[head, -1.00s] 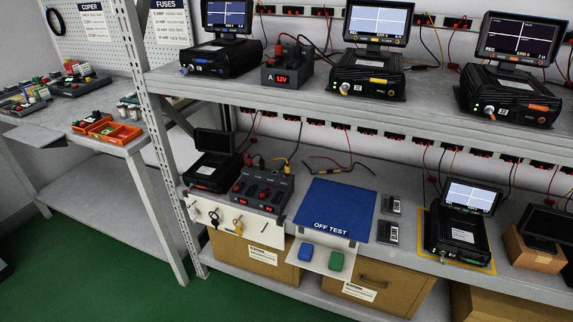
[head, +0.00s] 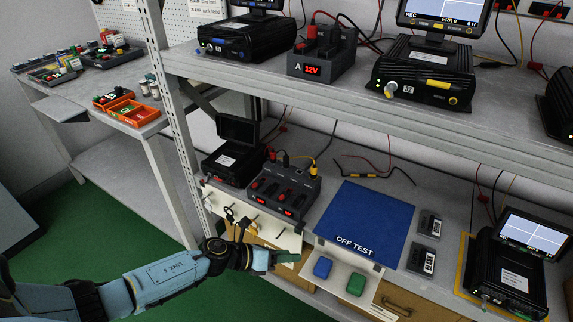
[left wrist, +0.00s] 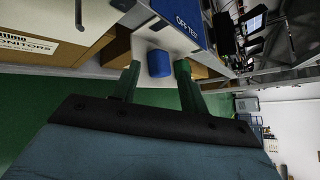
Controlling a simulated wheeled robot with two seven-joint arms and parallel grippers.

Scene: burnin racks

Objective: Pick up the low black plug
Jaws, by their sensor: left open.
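A small black plug (head: 286,158) stands at the back of the dark supply box (head: 267,206) on the lower shelf, between a red plug (head: 271,154) and a yellow-wired plug (head: 313,169). My left gripper (head: 276,259) is in front of the shelf edge, below and apart from the supply box and its plugs. In the left wrist view my left gripper (left wrist: 157,76) is open and empty, with a blue block (left wrist: 159,64) seen beyond its fingers. The black plug cannot be made out in that view. My right gripper is out of view.
A blue OFF TEST mat (head: 375,215) lies right of the box. A small-screened unit (head: 229,166) stands left of the box. The upper shelf (head: 300,98) overhangs. A rack post (head: 168,110) stands left.

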